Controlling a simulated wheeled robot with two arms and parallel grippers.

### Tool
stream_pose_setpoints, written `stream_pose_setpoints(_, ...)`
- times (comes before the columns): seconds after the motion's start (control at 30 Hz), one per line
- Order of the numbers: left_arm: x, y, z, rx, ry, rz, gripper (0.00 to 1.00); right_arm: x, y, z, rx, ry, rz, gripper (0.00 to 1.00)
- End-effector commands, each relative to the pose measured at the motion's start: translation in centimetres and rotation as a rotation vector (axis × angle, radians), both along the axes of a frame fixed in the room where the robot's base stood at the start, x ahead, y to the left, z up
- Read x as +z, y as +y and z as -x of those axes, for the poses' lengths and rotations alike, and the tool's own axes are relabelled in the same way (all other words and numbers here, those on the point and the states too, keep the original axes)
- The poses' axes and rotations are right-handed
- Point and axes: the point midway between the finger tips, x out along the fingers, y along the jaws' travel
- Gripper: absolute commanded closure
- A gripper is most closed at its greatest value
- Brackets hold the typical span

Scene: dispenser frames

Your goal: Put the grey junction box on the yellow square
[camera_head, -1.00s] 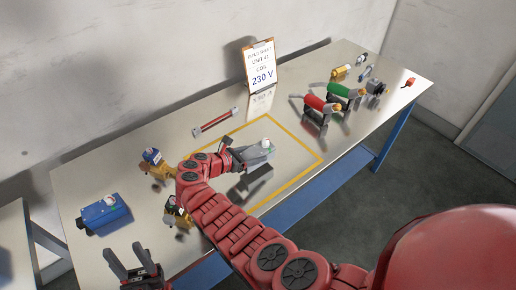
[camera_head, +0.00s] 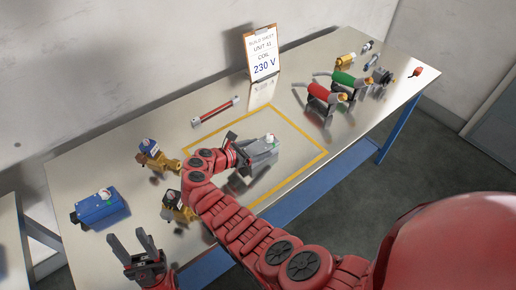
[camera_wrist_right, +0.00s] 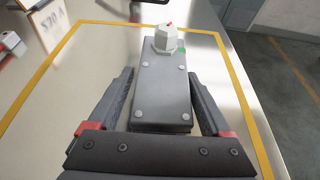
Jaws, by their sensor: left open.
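The grey junction box (camera_head: 264,147), with a pale knob on top, is inside the yellow square outline (camera_head: 302,134) on the metal table. My left gripper (camera_head: 130,240) is open and empty at the table's near left.
A blue box (camera_head: 100,208) stands at left, with brass valve parts (camera_head: 152,156) (camera_head: 177,207) near my right arm. A red bar (camera_head: 216,112) and a sign (camera_head: 262,55) are behind the square. Red (camera_head: 320,94) and green (camera_head: 347,80) cylinders stand right.

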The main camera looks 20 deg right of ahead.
Motion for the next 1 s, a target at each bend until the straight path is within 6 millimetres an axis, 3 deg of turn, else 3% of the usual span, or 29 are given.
stream_pose_setpoints(0.07,0.0,0.0,0.0,0.000,0.000,0.000,0.50,0.0,0.0,0.0,0.000,0.000,0.000,0.02)
stream_pose_setpoints(0.43,0.1,0.0,0.0,0.000,0.000,0.000,0.50,0.3,0.2,0.0,0.002,0.000,0.000,0.02)
stream_pose_setpoints(1.0,-1.3,0.0,0.0,0.000,0.000,0.000,0.50,4.4,9.6,3.5,0.001,0.001,0.000,0.02)
